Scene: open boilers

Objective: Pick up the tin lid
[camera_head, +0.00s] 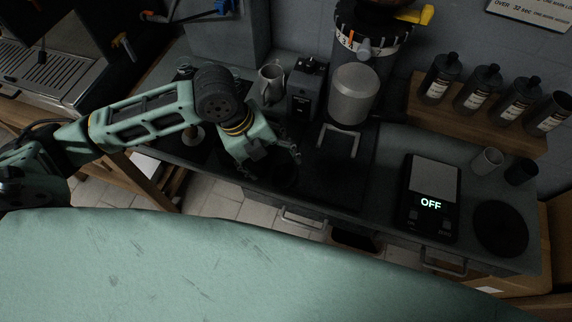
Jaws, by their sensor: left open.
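My left gripper (274,163) reaches in from the left over the dark counter and points down near its front edge. It is open, with nothing visible between its fingers. A dark round shape (286,178) lies just below the fingers; it is too dark to tell whether it is the tin lid. A flat black disc (500,228) lies at the right end of the counter, far from the gripper. I cannot make out the tin lid for sure. My right gripper is out of view.
A grinder with a grey metal cup (354,95) stands behind and right of the gripper. A grey pitcher (271,83) and a black box (306,88) stand close behind. Bottles (480,90) line a wooden shelf. Two small cups (487,161) stand right.

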